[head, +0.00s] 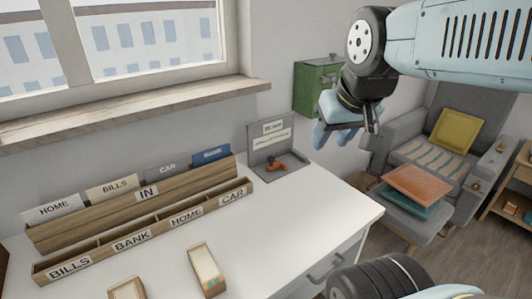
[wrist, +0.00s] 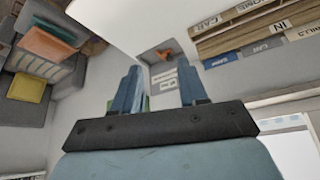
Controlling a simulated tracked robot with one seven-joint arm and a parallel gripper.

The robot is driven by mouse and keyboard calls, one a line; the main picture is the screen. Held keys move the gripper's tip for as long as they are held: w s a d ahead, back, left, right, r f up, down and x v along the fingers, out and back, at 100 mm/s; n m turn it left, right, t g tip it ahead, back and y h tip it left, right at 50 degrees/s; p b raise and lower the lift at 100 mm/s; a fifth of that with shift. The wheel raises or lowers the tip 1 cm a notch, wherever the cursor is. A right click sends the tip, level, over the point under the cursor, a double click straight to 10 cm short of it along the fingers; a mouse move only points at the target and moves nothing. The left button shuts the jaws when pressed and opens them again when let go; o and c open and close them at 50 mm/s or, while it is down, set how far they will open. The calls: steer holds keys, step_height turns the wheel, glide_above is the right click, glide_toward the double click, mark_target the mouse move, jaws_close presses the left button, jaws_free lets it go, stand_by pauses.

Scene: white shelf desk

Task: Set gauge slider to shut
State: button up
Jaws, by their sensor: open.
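A grey L-shaped stand (head: 256,146) with two white labels sits at the right back corner of the white desk, against the wall. An orange-brown piece (head: 272,164) lies on its base. I cannot make out a gauge slider or its setting for sure. In the wrist view the stand (wrist: 150,56) and orange piece (wrist: 166,53) show upside down, just beyond the fingertips. My gripper (head: 345,134) is open and empty. It hangs to the right of the stand, in front of the green wall box (head: 312,88). Its blue fingers also show in the wrist view (wrist: 160,80).
A wooden sorter (head: 140,195) with labelled slots and cards stands along the desk's back. Two small boxes, one of them the open-topped box (head: 206,268), lie in front. An armchair (head: 415,150) and grey stool with cushions are at right. The desk's right front is clear.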

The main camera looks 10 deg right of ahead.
steer(key=shift+o, duration=1.4)
steer(key=shift+w, duration=0.3)
steer(key=m+g+h, duration=0.2)
steer(key=m, duration=0.3)
glide_above(271, 157)
steer(key=s+a, duration=0.2)
steer(key=s, duration=0.3)
step_height(271, 157, down, 20)
steer(key=r, duration=0.1)
steer(key=x, duration=1.3)
steer(key=shift+w+a+f, duration=0.1)
steer(key=shift+a+f, duration=0.05)
steer(key=shift+a, duration=0.1)
steer(key=shift+c, duration=0.2)
steer(key=shift+t, duration=0.3)
jaws_close()
